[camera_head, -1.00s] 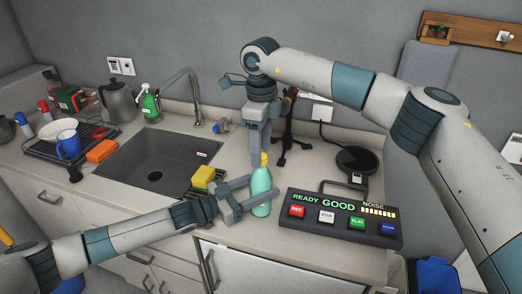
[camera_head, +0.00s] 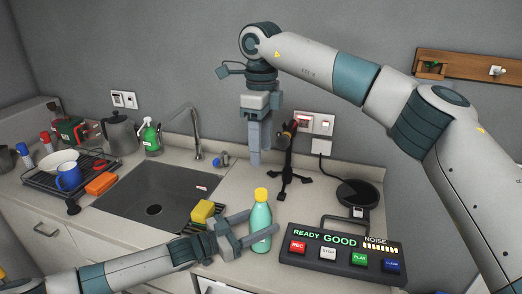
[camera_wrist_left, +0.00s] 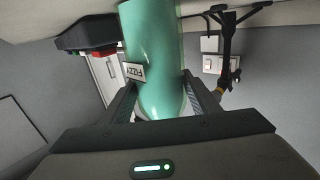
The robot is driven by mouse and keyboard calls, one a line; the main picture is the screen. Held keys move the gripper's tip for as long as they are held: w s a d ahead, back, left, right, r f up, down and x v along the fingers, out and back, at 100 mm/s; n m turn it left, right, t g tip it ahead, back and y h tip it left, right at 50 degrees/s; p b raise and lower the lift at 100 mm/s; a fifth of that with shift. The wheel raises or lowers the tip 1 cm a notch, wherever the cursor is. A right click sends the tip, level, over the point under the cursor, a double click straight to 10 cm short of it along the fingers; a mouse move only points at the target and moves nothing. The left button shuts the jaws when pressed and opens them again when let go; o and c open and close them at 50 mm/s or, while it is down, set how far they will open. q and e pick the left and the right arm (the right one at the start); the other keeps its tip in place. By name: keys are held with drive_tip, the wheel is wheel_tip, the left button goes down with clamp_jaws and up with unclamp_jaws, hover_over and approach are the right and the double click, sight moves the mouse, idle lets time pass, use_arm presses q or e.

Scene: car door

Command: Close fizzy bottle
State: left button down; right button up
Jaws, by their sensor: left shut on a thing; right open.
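The fizzy bottle (camera_head: 261,222) is teal with a yellow cap (camera_head: 261,194) on its top. It stands upright on the counter, left of the button panel. My left gripper (camera_head: 258,232) is shut around the bottle's body from the left. My right gripper (camera_head: 254,152) points down above and behind the bottle, apart from the cap. It is open and empty, though its fingers look close together from this angle.
A button panel (camera_head: 340,250) reading "READY GOOD" stands right of the bottle. Behind are a black stand (camera_head: 288,165) and a round black device (camera_head: 357,192). The sink (camera_head: 150,190), a yellow sponge (camera_head: 203,211), a tap (camera_head: 196,130) and a dish rack (camera_head: 50,175) lie left.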

use_arm(q)
drive_tip(key=c, duration=0.6)
unclamp_jaws()
drive_tip(key=shift+a, duration=0.1)
drive_tip(key=shift+s+a+f, duration=0.1)
drive_tip(key=shift+s+a, duration=0.2)
drive_tip(key=shift+a, duration=0.15)
use_arm(e)
wheel_tip(320, 180, down, 5)
drive_tip(key=b, duration=0.5)
use_arm(q)
drive_tip(key=shift+v, duration=8.15)
use_arm(e)
drive_tip(key=shift+f, duration=0.2)
use_arm(q)
drive_tip(key=shift+s, duration=0.1)
use_arm(e)
drive_tip(key=shift+s, duration=0.1)
